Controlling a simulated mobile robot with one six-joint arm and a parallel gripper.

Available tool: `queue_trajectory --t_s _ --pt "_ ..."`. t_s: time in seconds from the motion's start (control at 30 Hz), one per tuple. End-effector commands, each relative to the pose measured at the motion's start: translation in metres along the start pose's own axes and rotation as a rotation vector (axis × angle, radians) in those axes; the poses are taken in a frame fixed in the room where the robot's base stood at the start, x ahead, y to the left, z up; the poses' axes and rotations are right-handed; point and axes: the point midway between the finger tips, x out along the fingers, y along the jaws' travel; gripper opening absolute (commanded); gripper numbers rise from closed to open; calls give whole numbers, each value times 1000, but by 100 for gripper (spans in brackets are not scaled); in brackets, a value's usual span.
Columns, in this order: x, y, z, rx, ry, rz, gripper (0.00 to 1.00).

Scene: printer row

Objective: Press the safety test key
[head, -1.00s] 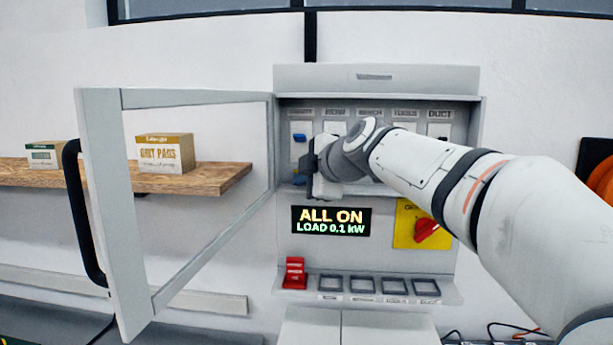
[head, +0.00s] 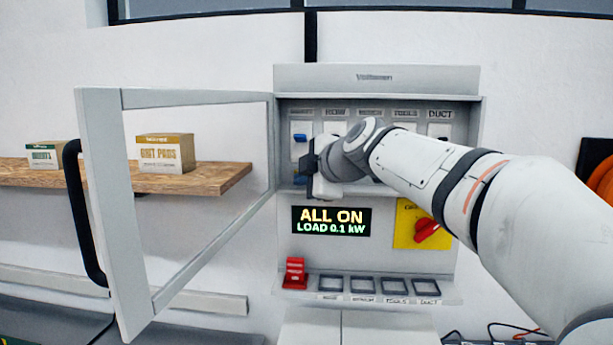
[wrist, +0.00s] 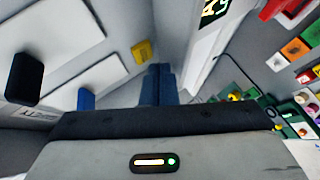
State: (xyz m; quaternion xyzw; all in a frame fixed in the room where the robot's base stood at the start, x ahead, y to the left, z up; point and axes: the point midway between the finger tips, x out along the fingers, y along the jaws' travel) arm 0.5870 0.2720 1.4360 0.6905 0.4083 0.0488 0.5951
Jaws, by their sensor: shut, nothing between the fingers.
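The first breaker (head: 299,152), at the left end of the row in the open cabinet (head: 375,75), has a blue lever (head: 299,138); the blue lever also shows in the wrist view (wrist: 85,98). A small yellow key (wrist: 142,50) sits by the end of a white breaker plate in the wrist view. I take it for the safety test key; in the head view it is mostly hidden by my gripper. My gripper (wrist: 158,70) is shut and empty, its blue fingertips close beside the yellow key. I cannot tell whether they touch it.
The cabinet door (head: 105,220) stands open at left with a black handle (head: 80,212). Below the breakers are a display (head: 331,221) reading "ALL ON, LOAD 0.1 kW", a red rotary switch (head: 427,230) on yellow, a red lever (head: 294,273) and several dark keys. My arm covers the middle breakers.

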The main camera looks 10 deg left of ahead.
Motion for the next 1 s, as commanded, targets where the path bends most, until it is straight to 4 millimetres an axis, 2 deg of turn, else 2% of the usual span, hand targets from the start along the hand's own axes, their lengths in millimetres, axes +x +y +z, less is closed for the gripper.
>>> queue_trajectory --t_s 1.0 --pt "5 4 4 0 -1 0 0"
